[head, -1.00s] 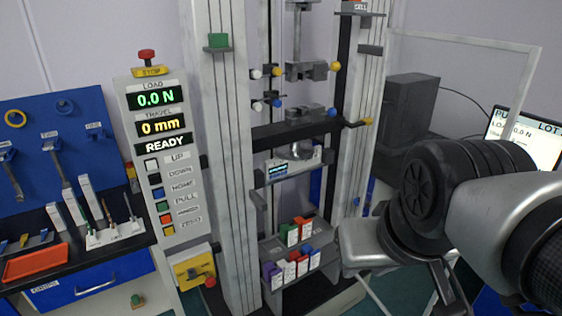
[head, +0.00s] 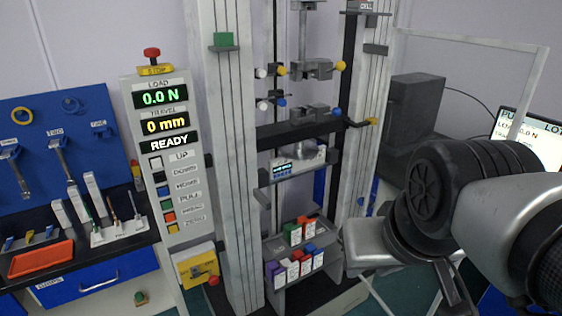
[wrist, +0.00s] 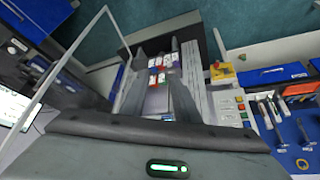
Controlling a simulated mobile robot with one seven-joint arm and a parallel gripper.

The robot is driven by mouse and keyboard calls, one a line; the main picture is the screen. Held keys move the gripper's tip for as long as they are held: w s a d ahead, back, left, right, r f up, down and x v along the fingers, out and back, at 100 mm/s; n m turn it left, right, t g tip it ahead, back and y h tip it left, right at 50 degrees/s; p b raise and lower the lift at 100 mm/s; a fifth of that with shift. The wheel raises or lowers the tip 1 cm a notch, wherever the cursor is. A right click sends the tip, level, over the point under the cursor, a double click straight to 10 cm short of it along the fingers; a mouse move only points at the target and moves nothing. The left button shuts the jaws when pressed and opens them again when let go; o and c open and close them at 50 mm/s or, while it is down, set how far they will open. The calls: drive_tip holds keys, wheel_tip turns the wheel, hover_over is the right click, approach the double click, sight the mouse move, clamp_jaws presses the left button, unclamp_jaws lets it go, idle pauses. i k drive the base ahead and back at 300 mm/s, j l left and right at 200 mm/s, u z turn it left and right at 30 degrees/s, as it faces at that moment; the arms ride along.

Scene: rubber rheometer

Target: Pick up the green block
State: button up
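A green block (head: 292,234) with a white label stands in the back row of the grey rack (head: 273,250) at the base of the test machine, left of a red block (head: 307,226). Another plain green block (head: 223,40) sits high on the machine's left column. My gripper (wrist: 157,80) shows in the wrist view with its two grey fingers apart and nothing seen between them. The labelled blocks (wrist: 157,62) lie beyond the fingers; I cannot pick out the green one there. In the head view my arm is at the right, and the fingertips are not clear.
Purple, red and blue blocks (head: 303,262) fill the rack's front row. The machine's columns (head: 236,160) and crosshead (head: 300,134) frame the rack. A control panel (head: 165,150) stands left; a pale frame (head: 470,40) and dark box (head: 415,105) stand right.

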sight(293, 237)
drive_tip(key=i+l+u, duration=0.15)
drive_tip(key=i, duration=0.3)
drive_tip(key=i+l+u, duration=0.1)
drive_tip(key=i, duration=0.35)
